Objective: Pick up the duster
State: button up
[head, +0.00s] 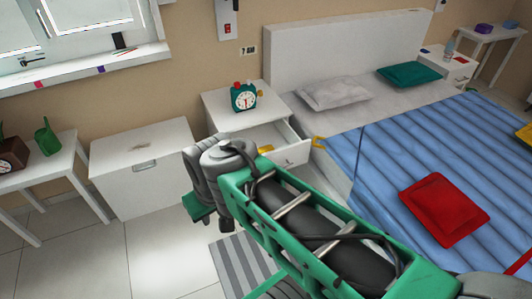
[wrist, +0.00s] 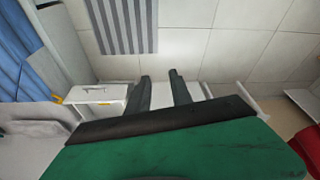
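I cannot pick out a duster for certain in either view. A small yellow thing (head: 266,149) lies in the open drawer of the white nightstand (head: 222,108). Another yellow thing (head: 318,142) is at the drawer's right, by the bed edge; it also shows at the left of the wrist view (wrist: 58,100). My gripper (wrist: 161,76) shows two dark fingers apart with nothing between them. It is over the floor area in front of the white furniture. In the head view my arm hides part of the drawer front and floor.
The open drawer (head: 290,155) juts out beside the bed. A white cabinet (head: 145,170) stands left of the nightstand. The bed with a blue cover (head: 400,150) and red cushion (head: 445,208) fills the right. A striped rug (head: 238,265) lies on the tiled floor.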

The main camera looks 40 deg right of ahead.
aim_at(267, 149)
jog(key=z, duration=1.1)
jog(key=i, duration=2)
jog(key=u, duration=2.2)
